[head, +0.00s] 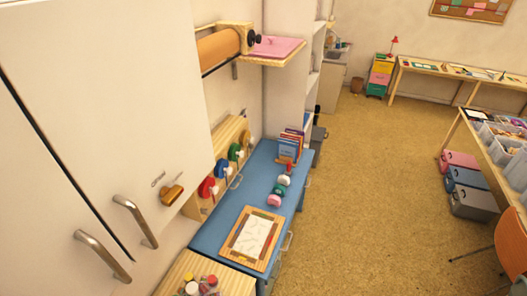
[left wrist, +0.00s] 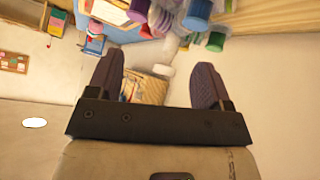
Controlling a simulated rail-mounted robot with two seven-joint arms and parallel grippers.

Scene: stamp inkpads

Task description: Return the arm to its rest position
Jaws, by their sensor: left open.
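My left gripper (left wrist: 156,62) shows in the left wrist view with its two dark fingers wide apart. No object is clearly held between them; the pale and coloured shapes there look to be background. Neither gripper shows in the head view. In the head view, several small stamp-like pieces (head: 284,181) in white, green, red and pink stand on a blue counter (head: 262,170). A wooden tray (head: 235,258) with a white sheet (head: 254,237) lies nearer on the same counter. I cannot make out inkpads for certain.
White cabinet doors with metal handles (head: 135,220) fill the left. A wooden rack (head: 229,133) carries coloured round items. In the left wrist view, blurred coloured containers (left wrist: 196,15) lie beyond the fingers. Drawer boxes (head: 475,204) stand under the right table. The middle floor (head: 370,180) is clear.

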